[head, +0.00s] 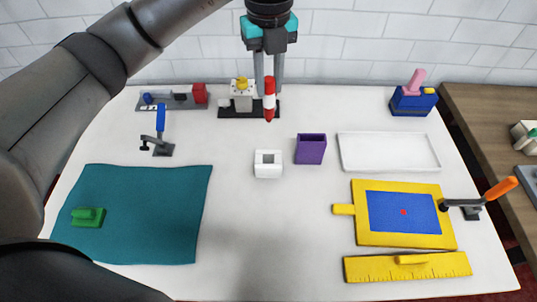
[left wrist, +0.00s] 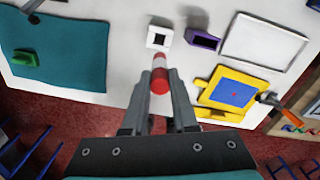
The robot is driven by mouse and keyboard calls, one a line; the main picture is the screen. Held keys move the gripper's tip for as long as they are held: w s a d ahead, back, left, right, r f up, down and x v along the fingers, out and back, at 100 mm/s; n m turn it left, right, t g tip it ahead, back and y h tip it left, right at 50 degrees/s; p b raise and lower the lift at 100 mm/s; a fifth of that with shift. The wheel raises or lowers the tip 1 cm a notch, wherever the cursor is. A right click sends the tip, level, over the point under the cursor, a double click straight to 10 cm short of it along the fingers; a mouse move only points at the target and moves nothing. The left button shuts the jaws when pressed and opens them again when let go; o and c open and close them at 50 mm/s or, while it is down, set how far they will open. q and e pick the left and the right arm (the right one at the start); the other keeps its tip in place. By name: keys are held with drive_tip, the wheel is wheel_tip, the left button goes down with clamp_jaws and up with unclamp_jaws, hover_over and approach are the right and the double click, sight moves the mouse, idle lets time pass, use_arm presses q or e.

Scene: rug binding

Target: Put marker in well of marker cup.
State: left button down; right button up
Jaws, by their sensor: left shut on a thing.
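The red marker with a white band (head: 269,112) hangs upright, tip down, between the fingers of my left gripper (head: 269,84), which is shut on it above the back of the table. In the left wrist view the marker (left wrist: 159,80) points away between the fingers (left wrist: 160,95). A white square block with a dark well (head: 268,170) stands in front of the marker, apart from it. A hollow purple box (head: 311,150) stands right of the block. I cannot tell for certain which of these is the marker cup. My right gripper is not in view.
A black-based fixture (head: 241,97) stands behind the marker. A blue-handled clamp (head: 160,131) and teal cloth (head: 150,215) lie left. A white tray (head: 390,168), yellow-framed blue panel (head: 360,235) and yellow ruler (head: 375,270) lie right. The front middle of the table is clear.

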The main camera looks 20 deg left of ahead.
sight(268, 117)
use_arm(q)
wheel_tip(268, 117, down, 18)
drive_tip(key=b, duration=0.1)
drive_tip(key=shift+f, duration=0.2)
drive_tip(key=shift+f, duration=0.1)
drive_tip(key=c, duration=0.7)
unclamp_jaws()
wheel_tip(268, 117, up, 12)
drive_tip(key=shift+r+p, duration=0.15)
drive_tip(key=shift+p, duration=0.25)
